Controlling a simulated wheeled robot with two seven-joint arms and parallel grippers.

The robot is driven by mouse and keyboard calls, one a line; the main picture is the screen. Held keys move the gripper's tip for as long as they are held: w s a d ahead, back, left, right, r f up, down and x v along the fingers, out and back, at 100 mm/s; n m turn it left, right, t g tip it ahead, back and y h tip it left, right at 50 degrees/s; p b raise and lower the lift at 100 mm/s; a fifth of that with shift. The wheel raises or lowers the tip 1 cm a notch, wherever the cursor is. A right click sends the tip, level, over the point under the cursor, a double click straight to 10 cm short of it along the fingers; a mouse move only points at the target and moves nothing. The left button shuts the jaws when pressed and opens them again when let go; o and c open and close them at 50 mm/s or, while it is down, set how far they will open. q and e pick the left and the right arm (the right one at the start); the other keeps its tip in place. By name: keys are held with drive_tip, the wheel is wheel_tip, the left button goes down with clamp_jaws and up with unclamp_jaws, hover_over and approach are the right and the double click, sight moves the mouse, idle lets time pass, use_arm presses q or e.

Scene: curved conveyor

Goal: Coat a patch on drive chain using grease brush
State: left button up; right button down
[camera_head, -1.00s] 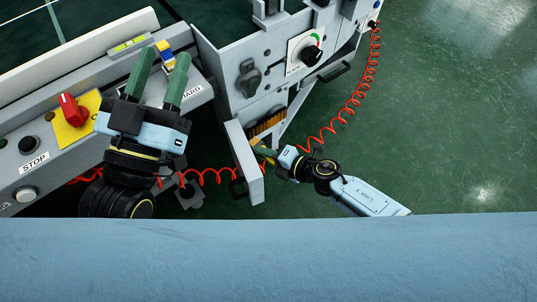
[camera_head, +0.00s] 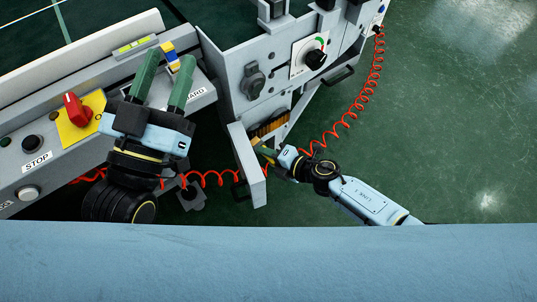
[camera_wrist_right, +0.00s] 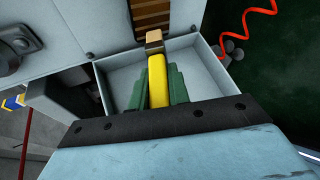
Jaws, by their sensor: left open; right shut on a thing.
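The grease brush (camera_wrist_right: 157,82) has a yellow handle and a tan head. My right gripper (camera_wrist_right: 157,88) is shut on the handle, with a green finger on each side. The brush head points at an opening in the grey machine where the brown, slatted drive chain (camera_wrist_right: 151,14) shows. The chain also shows in the head view (camera_head: 270,128). I cannot tell whether the brush head touches it. In the head view my right gripper (camera_head: 266,153) is at the opening, partly hidden. My left gripper (camera_head: 164,86) is open and empty above the conveyor's side panel.
An open grey hatch (camera_head: 249,165) stands beside my right gripper; its walls (camera_wrist_right: 112,88) surround the brush in the wrist view. A red coiled cable (camera_head: 345,120) hangs nearby. A red switch (camera_head: 76,109) and other controls line the panel. Green floor lies free at the right.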

drive_tip(key=shift+w+a, duration=0.1)
drive_tip(key=shift+w+d+b, duration=2.05)
drive_tip(key=shift+w+d, duration=2.25)
drive_tip(key=shift+d, duration=1.55)
drive_tip(key=shift+s+a+r+p, duration=0.1)
drive_tip(key=shift+s+a+p, duration=0.75)
drive_tip(key=shift+s+a, duration=0.85)
drive_tip(key=shift+s+a+f+p, duration=0.1)
drive_tip(key=shift+s+a+p, duration=0.9)
drive_tip(key=shift+a, duration=1.25)
drive_tip(key=shift+s+a+r+p, duration=0.1)
drive_tip(key=shift+s+a+p, duration=0.6)
drive_tip(key=shift+s+a, duration=1.1)
drive_tip(key=shift+w+a, duration=0.2)
drive_tip(key=shift+w, duration=0.05)
